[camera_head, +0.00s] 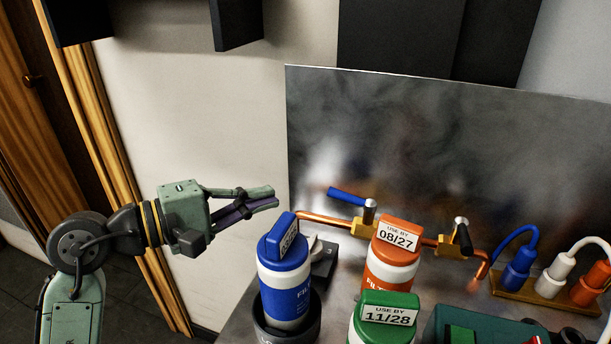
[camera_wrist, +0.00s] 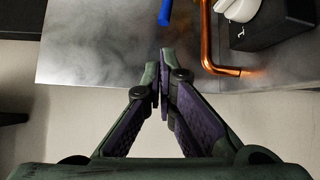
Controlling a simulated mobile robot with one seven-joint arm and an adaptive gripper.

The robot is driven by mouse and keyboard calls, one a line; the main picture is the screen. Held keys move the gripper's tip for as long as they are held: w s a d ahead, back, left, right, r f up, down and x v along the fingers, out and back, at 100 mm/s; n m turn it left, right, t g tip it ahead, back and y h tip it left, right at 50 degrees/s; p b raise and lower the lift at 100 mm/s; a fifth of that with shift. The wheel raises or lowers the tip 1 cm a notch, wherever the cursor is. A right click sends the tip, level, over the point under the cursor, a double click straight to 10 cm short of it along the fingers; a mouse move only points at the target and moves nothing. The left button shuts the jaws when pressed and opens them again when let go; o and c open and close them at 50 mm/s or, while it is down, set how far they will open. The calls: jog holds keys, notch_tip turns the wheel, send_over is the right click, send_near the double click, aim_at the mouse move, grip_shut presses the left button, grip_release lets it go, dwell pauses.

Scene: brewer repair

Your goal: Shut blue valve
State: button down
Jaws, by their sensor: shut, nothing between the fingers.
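The blue valve has a blue lever handle (camera_head: 347,196) on a brass body (camera_head: 364,224) in a copper pipe. The lever points left, roughly along the pipe in the head view. In the wrist view only part of the blue handle (camera_wrist: 165,12) shows at the top edge. My gripper (camera_head: 273,197) is shut and empty, left of the lever and apart from it, its fingers pointing right. In the wrist view my gripper's fingertips (camera_wrist: 165,62) meet below the blue handle, left of the copper pipe (camera_wrist: 206,45).
A second valve with a black handle (camera_head: 463,238) is on the pipe farther right. Blue (camera_head: 285,280), orange (camera_head: 391,265) and green (camera_head: 383,320) filter canisters stand in front. A metal backsplash (camera_head: 430,150) rises behind. Plugs with cables stand on a wooden block (camera_head: 530,295).

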aim_at(350, 198)
jog(key=p+x, duration=0.2)
jog(key=x, duration=0.6)
jog(key=shift+w+d+r+p, duration=0.1)
jog(key=shift+d+r+p, duration=0.05)
jog(key=shift+d+p, duration=0.15)
jog(key=shift+x, duration=0.75)
jog(key=shift+a, duration=0.1)
jog(key=shift+s+a, duration=0.25)
jog(key=shift+s, duration=0.35)
jog(key=shift+s+a, duration=0.1)
